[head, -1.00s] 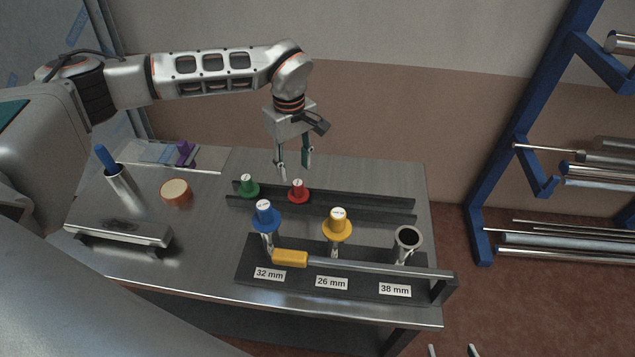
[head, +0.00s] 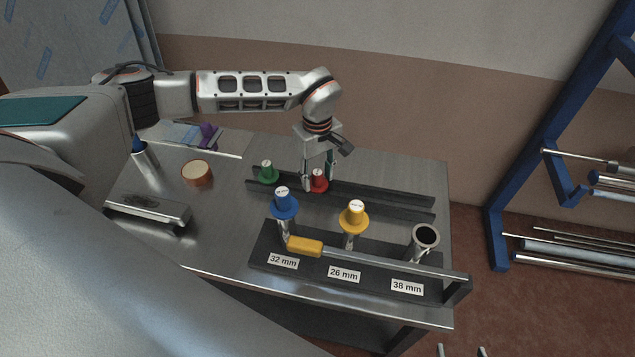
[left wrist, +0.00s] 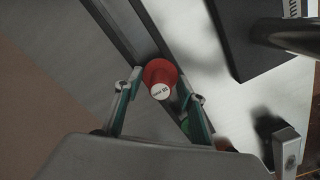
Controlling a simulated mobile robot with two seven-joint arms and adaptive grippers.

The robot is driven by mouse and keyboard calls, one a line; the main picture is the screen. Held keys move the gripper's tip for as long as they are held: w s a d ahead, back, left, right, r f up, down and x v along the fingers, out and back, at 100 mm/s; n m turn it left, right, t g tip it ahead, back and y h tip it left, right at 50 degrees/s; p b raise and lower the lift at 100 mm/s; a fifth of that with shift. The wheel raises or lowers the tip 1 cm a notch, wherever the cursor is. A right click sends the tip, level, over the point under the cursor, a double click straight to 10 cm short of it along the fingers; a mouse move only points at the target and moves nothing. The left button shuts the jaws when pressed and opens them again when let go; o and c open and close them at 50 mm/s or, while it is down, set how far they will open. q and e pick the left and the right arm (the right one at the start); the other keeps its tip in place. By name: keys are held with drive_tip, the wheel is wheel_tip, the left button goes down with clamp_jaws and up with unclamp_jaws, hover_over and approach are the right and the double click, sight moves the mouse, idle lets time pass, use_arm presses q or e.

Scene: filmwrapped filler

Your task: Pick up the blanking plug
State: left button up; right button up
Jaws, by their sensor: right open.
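A red blanking plug (head: 319,181) with a white top label sits at the dark rail on the bench; it also shows in the left wrist view (left wrist: 160,78). My left gripper (head: 318,180) is down at the red plug, pointing downward. In the left wrist view its two fingers (left wrist: 161,88) stand on either side of the plug, open, with small gaps visible. A green plug (head: 268,172) is just left of it on the rail. A blue plug (head: 284,204) and a yellow plug (head: 354,217) top upright tubes. My right gripper's fingertips (head: 461,351) show apart at the bottom edge.
An uncapped tube (head: 424,238) stands behind the 38 mm label. A tape roll (head: 196,173) and a metal scale-like box (head: 150,209) are at left. A blue rack (head: 560,130) stands at right.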

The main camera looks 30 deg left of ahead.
use_arm(q)
clamp_jaws()
drive_tip(key=shift+r, duration=0.15)
